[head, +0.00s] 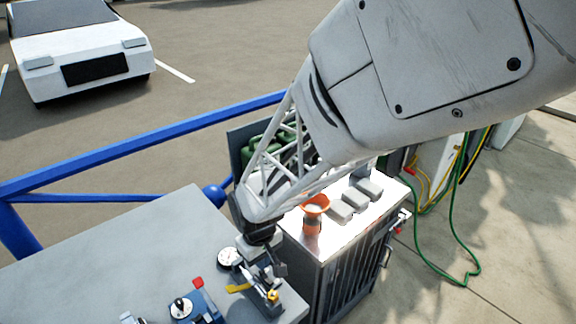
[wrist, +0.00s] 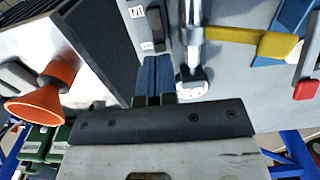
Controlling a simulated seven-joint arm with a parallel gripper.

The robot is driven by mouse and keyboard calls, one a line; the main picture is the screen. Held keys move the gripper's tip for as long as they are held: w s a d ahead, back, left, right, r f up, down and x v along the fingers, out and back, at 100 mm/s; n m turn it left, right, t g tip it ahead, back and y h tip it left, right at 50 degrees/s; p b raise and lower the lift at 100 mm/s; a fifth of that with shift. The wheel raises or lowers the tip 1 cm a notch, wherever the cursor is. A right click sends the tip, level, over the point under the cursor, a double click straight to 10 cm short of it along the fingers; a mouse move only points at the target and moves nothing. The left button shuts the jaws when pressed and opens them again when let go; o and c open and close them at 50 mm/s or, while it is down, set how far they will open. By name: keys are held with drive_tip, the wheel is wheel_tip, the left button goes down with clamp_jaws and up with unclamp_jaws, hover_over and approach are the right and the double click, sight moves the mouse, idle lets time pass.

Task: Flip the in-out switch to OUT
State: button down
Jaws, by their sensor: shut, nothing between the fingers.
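My gripper (wrist: 155,62) is shut and empty, its two fingers side by side in the wrist view. In the head view my gripper (head: 278,268) is low over the right end of the grey bench, among its fittings. A small white label (wrist: 136,12) that seems to read "IN" lies just beyond the fingertips in the wrist view. A second small label (wrist: 147,46) sits closer to the fingers. The switch lever itself I cannot make out clearly, so I cannot tell its position or whether the fingers touch it.
A metal cylinder (wrist: 191,20) and a white gauge (wrist: 192,82) stand right beside the fingers. A yellow handle (wrist: 235,36) and a red handle (wrist: 306,89) lie further right. An orange funnel (head: 316,204) stands on the cabinet (head: 330,238). The grey bench (head: 120,255) is clear at left.

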drive_tip(key=shift+f, duration=1.4)
idle(1.7)
drive_tip(key=shift+r, duration=3.55)
drive_tip(key=shift+d, duration=0.1)
drive_tip(key=shift+d+r, duration=0.15)
drive_tip(key=shift+r, duration=0.05)
drive_tip(key=s+d+r+m+t, duration=0.1)
drive_tip(key=d+r+m, duration=0.1)
drive_tip(key=d+r, duration=0.45)
drive_tip(key=s+d+r+m, duration=0.15)
drive_tip(key=d+r, duration=0.25)
drive_tip(key=d, duration=0.5)
drive_tip(key=s+d+r+m, duration=0.2)
drive_tip(key=s+d+r, duration=0.1)
drive_tip(key=s+d, duration=0.2)
drive_tip(key=s+d+r+m+t, duration=0.1)
drive_tip(key=s+d+r+m, duration=0.2)
drive_tip(key=s+d, duration=0.2)
drive_tip(key=shift+s+d+m+t, duration=0.15)
drive_tip(key=shift+d+m+t, duration=0.2)
drive_tip(key=shift+d, duration=1.15)
